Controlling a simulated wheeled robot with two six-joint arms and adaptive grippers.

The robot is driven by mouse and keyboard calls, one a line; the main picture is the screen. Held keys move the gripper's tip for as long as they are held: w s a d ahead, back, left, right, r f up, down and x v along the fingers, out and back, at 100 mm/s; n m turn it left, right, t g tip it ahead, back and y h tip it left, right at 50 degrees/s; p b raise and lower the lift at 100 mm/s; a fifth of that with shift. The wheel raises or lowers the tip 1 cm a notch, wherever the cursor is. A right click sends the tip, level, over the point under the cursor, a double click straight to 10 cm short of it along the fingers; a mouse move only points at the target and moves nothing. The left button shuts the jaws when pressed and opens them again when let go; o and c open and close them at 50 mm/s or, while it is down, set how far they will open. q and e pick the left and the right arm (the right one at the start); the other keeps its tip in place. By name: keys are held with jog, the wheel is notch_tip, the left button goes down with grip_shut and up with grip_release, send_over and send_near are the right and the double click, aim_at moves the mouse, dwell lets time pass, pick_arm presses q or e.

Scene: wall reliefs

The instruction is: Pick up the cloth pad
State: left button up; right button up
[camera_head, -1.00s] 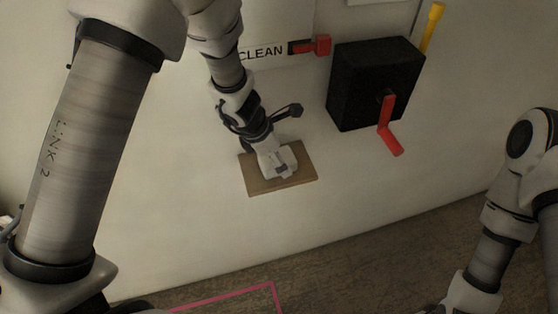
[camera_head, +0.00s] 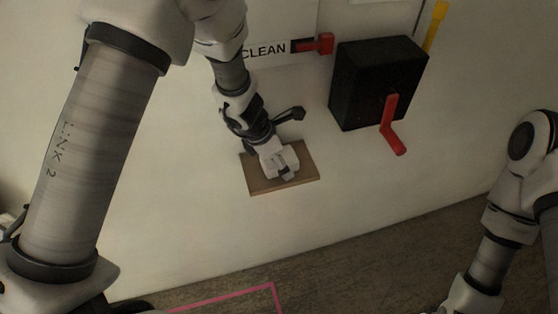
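My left arm reaches down to a small brown shelf (camera_head: 308,177) on the white wall. My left gripper (camera_head: 285,172) is low over the middle of the shelf, with its pale tip close to the board. I cannot make out a separate cloth pad; the gripper covers the middle of the shelf, and any pad there is hidden or blends with the pale gripper parts. Whether the fingers are open or shut is too small to tell. My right arm comes in at the right, and its gripper is out of frame below.
A black box (camera_head: 372,75) with a red crank (camera_head: 391,126) sticks out from the wall right of the shelf. A red handle (camera_head: 325,44) is beside the "CLEAN" sign (camera_head: 266,50). A yellow bar (camera_head: 435,27) is at top right. A pink outline (camera_head: 235,295) marks the floor.

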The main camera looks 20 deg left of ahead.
aim_at(285, 155)
pick_arm(q)
jog(key=c, duration=1.1)
jog(key=shift+c, duration=0.2)
jog(key=shift+r+p, duration=0.4)
jog(key=shift+p, duration=0.1)
jog(key=shift+r, duration=0.25)
notch_tip(285, 155, up, 3)
jog(key=shift+f, duration=0.2)
jog(key=s+a+r+b, duration=0.1)
jog(key=s+b, duration=1)
jog(key=s, duration=0.5)
jog(key=shift+a+r+b, duration=0.3)
jog(key=shift+r+b, duration=0.05)
